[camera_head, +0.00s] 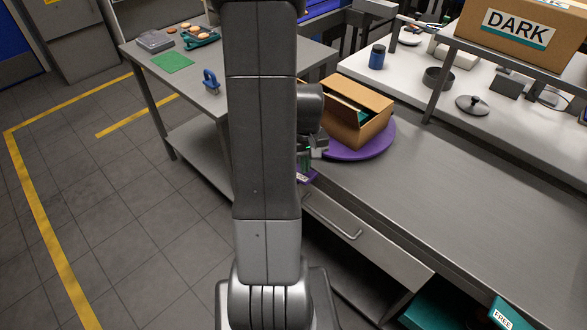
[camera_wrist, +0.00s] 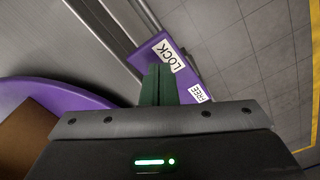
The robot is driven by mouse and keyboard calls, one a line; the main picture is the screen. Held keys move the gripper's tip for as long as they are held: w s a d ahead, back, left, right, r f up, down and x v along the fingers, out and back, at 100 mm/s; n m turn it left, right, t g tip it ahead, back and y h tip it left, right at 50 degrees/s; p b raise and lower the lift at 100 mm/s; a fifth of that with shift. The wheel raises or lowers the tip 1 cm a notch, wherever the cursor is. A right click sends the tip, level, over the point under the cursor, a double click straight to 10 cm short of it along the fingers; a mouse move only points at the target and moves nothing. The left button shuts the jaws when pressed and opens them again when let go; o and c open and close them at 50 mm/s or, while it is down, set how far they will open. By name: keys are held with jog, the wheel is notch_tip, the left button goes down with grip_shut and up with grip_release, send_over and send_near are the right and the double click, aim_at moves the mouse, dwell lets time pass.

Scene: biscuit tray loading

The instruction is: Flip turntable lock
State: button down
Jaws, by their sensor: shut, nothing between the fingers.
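The purple turntable (camera_head: 375,149) sits on the steel bench with an open cardboard box on it. Its edge also shows at the left in the wrist view (camera_wrist: 62,94). A purple lock plate (camera_wrist: 187,82) with LOCK and FREE labels is at the bench edge; a bit of it shows in the head view (camera_head: 306,176). My gripper (camera_wrist: 160,70) has its green fingers together, with nothing between them, over the near side of the plate, by the LOCK label. I cannot tell whether they touch it. The lock's lever is not distinguishable. My arm hides much of this area in the head view.
The cardboard box (camera_head: 362,113) stands close beside my gripper. A drawer handle (camera_head: 333,218) juts out below the bench edge. The bench top (camera_head: 450,180) right of the turntable is clear. A shelf with a DARK carton (camera_head: 520,35) stands behind.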

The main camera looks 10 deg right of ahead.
jog(key=shift+f+b, duration=1)
jog(key=shift+f, duration=0.35)
dwell(0.3)
jog(key=shift+r, duration=0.1)
jog(key=shift+r+p, duration=2.6)
jog(key=shift+r, duration=0.9)
jog(key=shift+f, duration=0.15)
notch_tip(320, 180, down, 7)
jog(key=b, duration=0.5)
jog(key=shift+r, duration=0.2)
notch_tip(320, 180, up, 9)
jog(key=p, duration=0.7)
